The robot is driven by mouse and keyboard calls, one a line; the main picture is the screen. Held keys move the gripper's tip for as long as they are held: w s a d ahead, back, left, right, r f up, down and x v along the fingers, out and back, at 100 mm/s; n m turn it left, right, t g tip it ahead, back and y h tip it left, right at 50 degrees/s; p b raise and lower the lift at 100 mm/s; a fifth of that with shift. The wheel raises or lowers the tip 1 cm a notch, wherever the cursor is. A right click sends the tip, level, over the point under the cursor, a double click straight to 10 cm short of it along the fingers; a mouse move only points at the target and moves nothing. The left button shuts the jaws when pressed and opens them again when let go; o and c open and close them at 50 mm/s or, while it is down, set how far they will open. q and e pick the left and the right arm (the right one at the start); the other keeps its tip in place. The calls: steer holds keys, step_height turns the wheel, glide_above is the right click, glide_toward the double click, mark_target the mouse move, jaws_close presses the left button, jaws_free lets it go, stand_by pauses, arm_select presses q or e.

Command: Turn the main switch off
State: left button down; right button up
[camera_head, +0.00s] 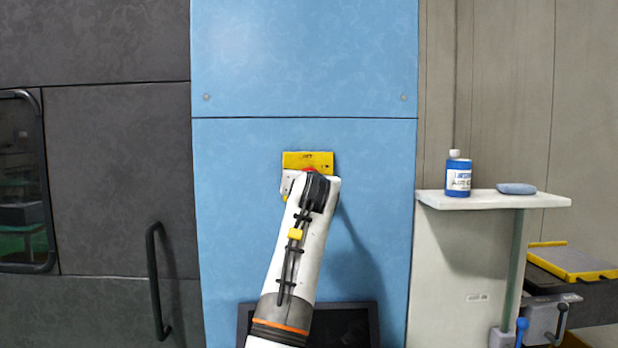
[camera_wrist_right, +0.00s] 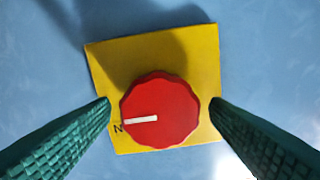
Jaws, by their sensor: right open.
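The main switch is a red scalloped knob (camera_wrist_right: 160,108) on a yellow plate (camera_wrist_right: 200,50), fixed to a blue panel. In the wrist view its white pointer line points left, close to a dark letter on the plate's lower left that looks like N. My right gripper (camera_wrist_right: 160,103) is open, with one green ridged finger on each side of the knob. Small gaps seem to show between fingertips and knob; contact is not clear. In the head view the yellow plate (camera_head: 320,158) shows above my right wrist, which hides most of the knob. My left gripper is out of view.
A dark screen (camera_head: 349,325) is low on the blue panel (camera_head: 375,200). A black handle (camera_head: 155,285) stands out on the dark door at left. At right, a shelf (camera_head: 490,202) holds a blue bottle (camera_head: 458,178) and a blue bar (camera_head: 516,188).

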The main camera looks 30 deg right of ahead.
steer(key=c, duration=1)
steer(key=shift+o, duration=0.2)
steer(key=shift+a+f+n+b, duration=0.1)
steer(key=shift+n+b, duration=6.85)
steer(key=shift+n, duration=1.95)
steer(key=shift+w+n, duration=0.1)
steer(key=shift+n, duration=0.2)
steer(key=o, duration=1)
steer(key=shift+a, duration=0.1)
steer(key=shift+c, duration=0.2)
